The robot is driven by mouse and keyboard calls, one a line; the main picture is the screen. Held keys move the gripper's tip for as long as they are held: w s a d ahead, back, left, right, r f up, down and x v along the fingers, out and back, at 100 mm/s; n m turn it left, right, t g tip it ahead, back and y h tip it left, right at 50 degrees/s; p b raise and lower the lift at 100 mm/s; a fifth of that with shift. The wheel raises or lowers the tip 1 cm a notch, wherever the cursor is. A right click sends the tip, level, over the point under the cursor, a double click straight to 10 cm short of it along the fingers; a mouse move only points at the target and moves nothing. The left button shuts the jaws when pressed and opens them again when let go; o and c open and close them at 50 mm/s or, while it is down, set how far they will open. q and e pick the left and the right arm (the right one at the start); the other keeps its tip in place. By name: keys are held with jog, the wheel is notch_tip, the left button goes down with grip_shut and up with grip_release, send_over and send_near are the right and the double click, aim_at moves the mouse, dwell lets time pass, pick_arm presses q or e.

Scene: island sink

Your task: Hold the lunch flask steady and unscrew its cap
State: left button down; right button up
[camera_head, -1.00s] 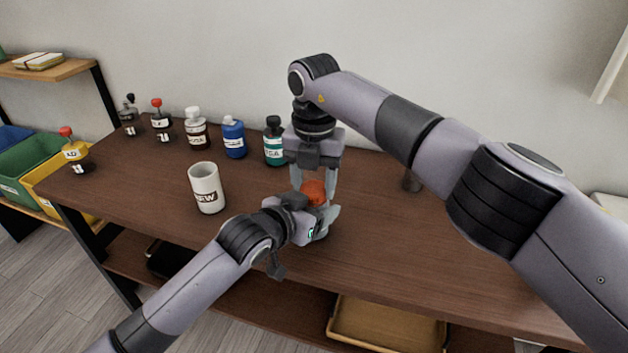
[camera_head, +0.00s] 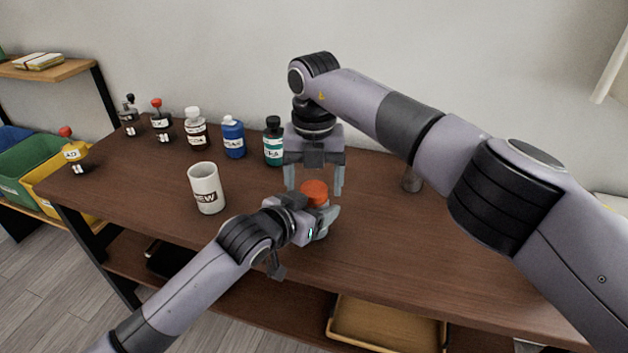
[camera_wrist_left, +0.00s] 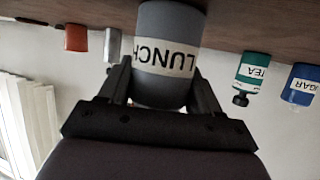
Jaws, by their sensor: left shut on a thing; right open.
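The lunch flask is a grey cylinder with a white LUNCH label; it shows upside down in the left wrist view (camera_wrist_left: 165,85). Its orange-red cap (camera_head: 314,192) sits on top in the head view. My left gripper (camera_head: 318,218) is shut around the flask body and hides most of it in the head view. My right gripper (camera_head: 315,190) points straight down over the flask. Its fingers are open, one on each side of the cap, with gaps between. The cap is out of sight in the left wrist view.
A white mug (camera_head: 206,188) stands left of the flask. A green bottle (camera_head: 274,142), a blue bottle (camera_head: 233,137) and several others stand along the back. A grey-brown item (camera_head: 412,180) stands right, partly behind my right arm. The table front is clear.

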notch_tip(320, 180, up, 4)
jog(key=shift+r, duration=0.15)
pick_arm(q)
jog(key=shift+c, duration=0.7)
grip_release()
